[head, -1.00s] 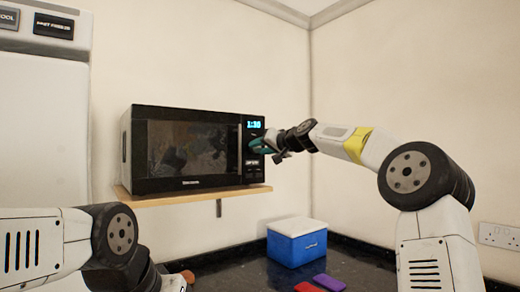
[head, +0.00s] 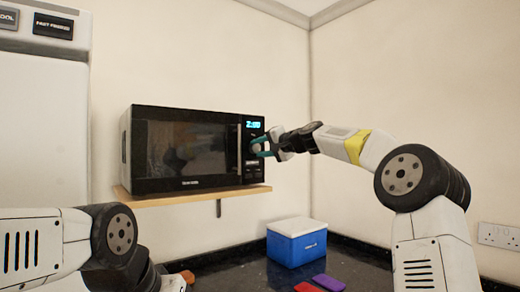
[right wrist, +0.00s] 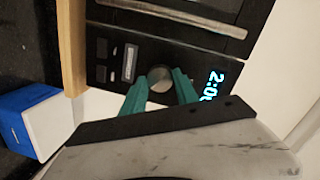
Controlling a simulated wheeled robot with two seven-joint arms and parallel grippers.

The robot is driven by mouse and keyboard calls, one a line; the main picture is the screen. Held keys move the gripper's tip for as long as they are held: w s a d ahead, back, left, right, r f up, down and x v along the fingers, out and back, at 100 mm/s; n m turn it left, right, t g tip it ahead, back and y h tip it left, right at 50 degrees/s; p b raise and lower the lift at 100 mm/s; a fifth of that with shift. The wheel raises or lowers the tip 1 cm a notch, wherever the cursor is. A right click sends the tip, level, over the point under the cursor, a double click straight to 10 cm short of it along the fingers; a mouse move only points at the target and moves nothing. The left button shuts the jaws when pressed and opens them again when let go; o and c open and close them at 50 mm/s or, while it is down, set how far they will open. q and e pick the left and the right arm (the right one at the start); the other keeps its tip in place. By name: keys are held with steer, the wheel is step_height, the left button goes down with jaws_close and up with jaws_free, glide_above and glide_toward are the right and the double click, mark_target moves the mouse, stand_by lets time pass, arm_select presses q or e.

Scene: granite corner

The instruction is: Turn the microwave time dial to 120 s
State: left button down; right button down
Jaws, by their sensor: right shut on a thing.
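The black microwave (head: 185,150) stands on a wooden shelf with its door shut. Its lit display (head: 253,126) appears to read 2:00; in the right wrist view the display (right wrist: 213,84) shows 2:0 with the last digit partly covered. The round silvery time dial (right wrist: 160,77) sits below the display on the control panel. My right gripper (head: 262,148) is at the panel, its teal fingers on either side of the dial, shut on it; the fingers also show in the right wrist view (right wrist: 160,82).
The wooden shelf (head: 150,200) juts from the wall under the microwave. A blue box with a white lid (head: 297,243) stands on the dark counter below, with a red (head: 306,287) and a purple (head: 329,282) flat piece before it. A white fridge-like unit (head: 40,130) is at left.

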steer(key=shift+f, duration=0.1)
steer(key=c, duration=0.9)
jaws_free()
steer(key=shift+d, duration=0.1)
steer(key=shift+v, duration=3.85)
steer(key=shift+s, duration=0.1)
steer(key=s+a+f+n+g+h, duration=0.2)
steer(key=s+f, duration=0.4)
steer(key=s, duration=0.1)
steer(key=s+a+f+n+g+h, duration=0.2)
steer(key=s+a+f, duration=0.1)
steer(key=s+f, duration=0.45)
steer(key=s+d+f+g+h, duration=0.1)
steer(key=s+d+f, duration=0.3)
steer(key=s, duration=0.5)
steer(key=s+d+f+n+h, duration=0.1)
steer(key=s+d+f+h, duration=0.1)
steer(key=s+d+f, duration=0.3)
steer(key=s+d+f+g+h, duration=0.1)
steer(key=s+d+f, duration=0.3)
steer(key=s+f, duration=0.5)
steer(key=shift+s+d+g+h, duration=0.15)
steer(key=shift+s+d, duration=0.05)
steer(key=shift+s, duration=0.75)
steer(key=shift+s+d+g+h, duration=0.15)
steer(key=shift+s+d, duration=0.05)
steer(key=shift+s, duration=0.75)
